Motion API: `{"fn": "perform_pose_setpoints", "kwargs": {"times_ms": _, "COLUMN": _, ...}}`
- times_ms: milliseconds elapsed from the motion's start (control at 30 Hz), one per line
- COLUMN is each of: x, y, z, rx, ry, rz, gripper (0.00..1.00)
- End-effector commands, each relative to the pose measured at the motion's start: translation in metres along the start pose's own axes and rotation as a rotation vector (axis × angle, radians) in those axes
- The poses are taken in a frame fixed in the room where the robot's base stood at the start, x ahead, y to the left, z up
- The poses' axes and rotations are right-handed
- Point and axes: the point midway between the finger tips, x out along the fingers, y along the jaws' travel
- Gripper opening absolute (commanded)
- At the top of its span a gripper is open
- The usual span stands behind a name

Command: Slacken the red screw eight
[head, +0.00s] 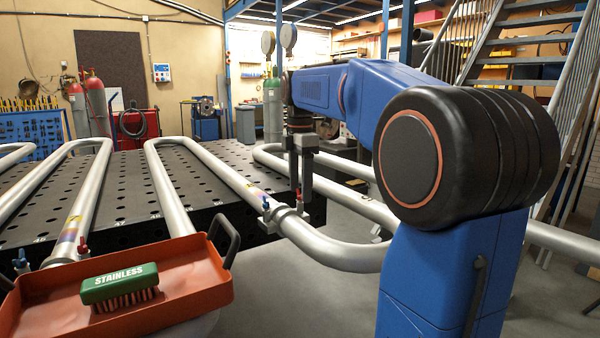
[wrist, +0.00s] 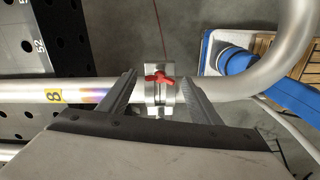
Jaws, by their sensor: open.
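The red screw (wrist: 158,78) sits on a silver clamp (wrist: 164,97) around a metal pipe, in the middle of the wrist view. A yellow label with an 8 (wrist: 55,97) is on the pipe to the left of the clamp. My gripper (wrist: 159,84) is open, with one finger on each side of the clamp and screw. No finger visibly touches the screw.
Serpentine pipes (head: 180,205) run over a black perforated table (head: 225,160). The pipe bend (head: 345,255) hangs past the table's edge. An orange tray (head: 195,285) holds a green brush (head: 120,285) in the foreground. Stairs rise at the right.

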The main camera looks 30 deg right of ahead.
Motion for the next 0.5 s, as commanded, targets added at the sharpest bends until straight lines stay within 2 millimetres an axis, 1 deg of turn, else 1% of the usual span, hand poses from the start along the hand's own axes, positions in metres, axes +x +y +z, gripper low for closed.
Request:
{"fn": "perform_pose_setpoints", "kwargs": {"times_ms": 167, "x": -0.019, "y": 0.001, "z": 0.000, "rx": 0.000, "ry": 0.000, "rz": 0.003, "gripper": 0.58}}
{"fn": "perform_pose_setpoints", "kwargs": {"times_ms": 500, "x": -0.085, "y": 0.001, "z": 0.000, "rx": 0.000, "ry": 0.000, "rz": 0.002, "gripper": 0.58}}
